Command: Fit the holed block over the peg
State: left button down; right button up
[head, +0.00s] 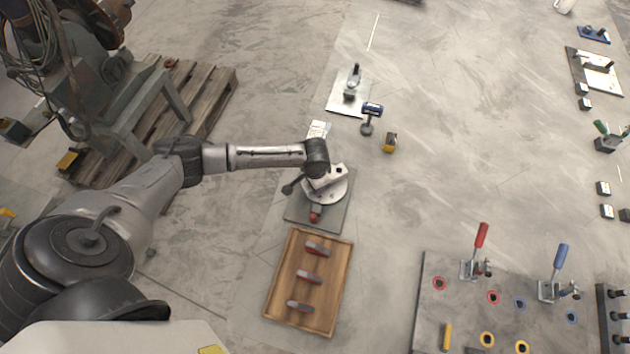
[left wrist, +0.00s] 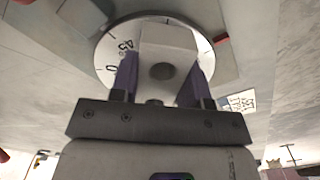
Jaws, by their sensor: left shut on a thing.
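A pale block with a round dark hole in its face (left wrist: 168,42) is between the two purple-grey fingers of my left gripper (left wrist: 160,84) in the left wrist view. The gripper is shut on it. Behind the block is a round white dial with degree marks (left wrist: 108,55). In the head view the dial (head: 325,198) sits on a grey plate (head: 330,222), and my left wrist covers part of it. I cannot make out the peg, nor tell whether the block touches the dial. My right gripper is not in view.
A wooden tray (head: 270,300) with red-and-grey pieces lies in front. A yellow-black block (head: 390,142) and a clamp board (head: 430,300) are to the right, with clear floor between.

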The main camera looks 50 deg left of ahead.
pick_arm(q)
jog(key=shift+w+f, duration=0.1)
jog(key=shift+f, duration=0.3)
jog(key=c, duration=0.7)
grip_release()
jog(key=shift+c, duration=0.2)
jog(key=shift+o, duration=1.1)
jog(key=shift+f, duration=0.1)
notch_tip(320, 180, up, 14)
jog(key=p, duration=0.1)
jog(key=shift+p, duration=0.35)
jog(key=shift+f, duration=0.1)
